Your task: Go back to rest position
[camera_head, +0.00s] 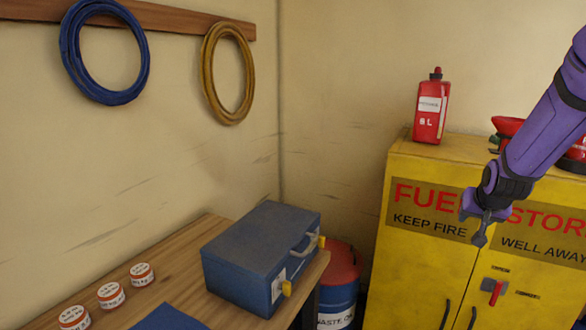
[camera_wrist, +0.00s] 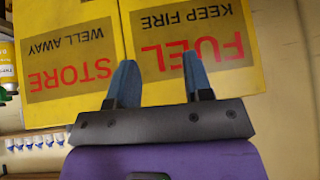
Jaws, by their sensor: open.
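My gripper (camera_head: 482,226) is at the end of my purple arm, in front of the yellow fuel store cabinet in the head view. In the wrist view, my gripper (camera_wrist: 159,76) shows two blue fingers set apart with nothing between them. The yellow cabinet (camera_wrist: 165,90) fills the view behind the fingers, its lettering upside down. The gap between fingers and cabinet is hard to judge.
A red bottle (camera_head: 431,110) stands on the yellow cabinet (camera_head: 425,265). A blue toolbox (camera_head: 245,262) and several small orange-and-white tins (camera_head: 111,295) sit on the wooden bench (camera_head: 200,245). A blue drum (camera_head: 336,300) stands between bench and cabinet. Hoses (camera_head: 228,75) hang on the wall.

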